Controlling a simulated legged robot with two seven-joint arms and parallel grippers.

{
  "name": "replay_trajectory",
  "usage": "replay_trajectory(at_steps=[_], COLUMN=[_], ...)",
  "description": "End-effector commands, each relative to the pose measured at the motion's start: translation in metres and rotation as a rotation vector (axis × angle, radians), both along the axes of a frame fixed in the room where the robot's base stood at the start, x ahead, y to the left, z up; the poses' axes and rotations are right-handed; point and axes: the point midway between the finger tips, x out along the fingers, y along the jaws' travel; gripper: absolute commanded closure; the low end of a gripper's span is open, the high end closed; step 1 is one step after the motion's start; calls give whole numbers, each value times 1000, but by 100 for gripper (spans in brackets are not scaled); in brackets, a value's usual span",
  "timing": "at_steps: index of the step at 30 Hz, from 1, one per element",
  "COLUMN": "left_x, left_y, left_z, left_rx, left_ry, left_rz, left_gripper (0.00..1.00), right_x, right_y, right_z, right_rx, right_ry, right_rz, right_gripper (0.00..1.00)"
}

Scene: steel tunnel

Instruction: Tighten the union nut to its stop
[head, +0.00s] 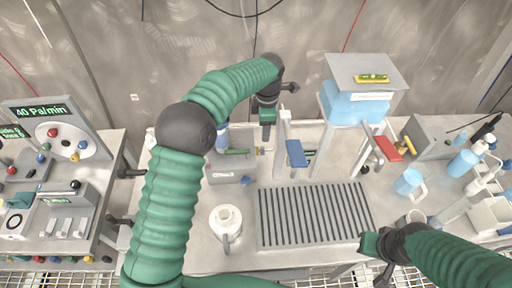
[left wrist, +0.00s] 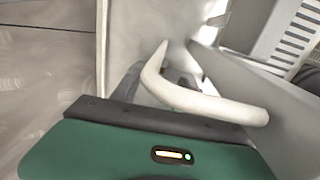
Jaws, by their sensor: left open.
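A small brass-coloured piece (head: 260,151), which may be the union nut, shows at the right end of a thin green rod (head: 238,152) above a grey block (head: 230,172). It is too small to tell its threads or how far it is turned. My left gripper (head: 267,138) points down from above, close to this piece, and is open. The head view does not show whether it touches anything. In the left wrist view a pale curved bar (left wrist: 205,100) lies just beyond my green gripper body; no nut is clear there. My right gripper (head: 384,255) is low at the right; its jaws are unclear.
A white upright post (head: 285,140) and a blue lever (head: 297,153) stand close right of my left gripper. A blue tank (head: 352,103) is behind. A slotted grate (head: 312,215) and a white jug (head: 226,221) are in front. A red lever (head: 388,148) is farther right.

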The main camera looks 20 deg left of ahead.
Motion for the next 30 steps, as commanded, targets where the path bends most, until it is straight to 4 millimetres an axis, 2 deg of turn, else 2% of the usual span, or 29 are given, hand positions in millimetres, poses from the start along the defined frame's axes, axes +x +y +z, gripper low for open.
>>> replay_trajectory(at_steps=[1, 9, 13, 18, 26, 30], left_x=[0, 7, 9, 10, 11, 11], left_y=[1, 11, 13, 12, 14, 15], left_z=[-14, -90, -115, -129, -131, -131], left_rx=[-2, -18, -16, -13, -11, -12], left_ry=[6, 10, 9, 3, 3, 4], left_rz=[0, 0, 2, 2, 2, 2], left_gripper=[48, 48, 48, 48, 48, 66], right_x=[0, 0, 0, 0, 0, 0], right_y=[0, 0, 0, 0, 0, 0], right_z=[1, 4, 6, 7, 7, 7], right_rx=[0, 0, 0, 0, 0, 0], right_ry=[0, 1, 1, 1, 1, 1], right_rz=[-1, -1, 0, 0, -1, -1], right_gripper=[100, 100, 100, 100, 100, 100])
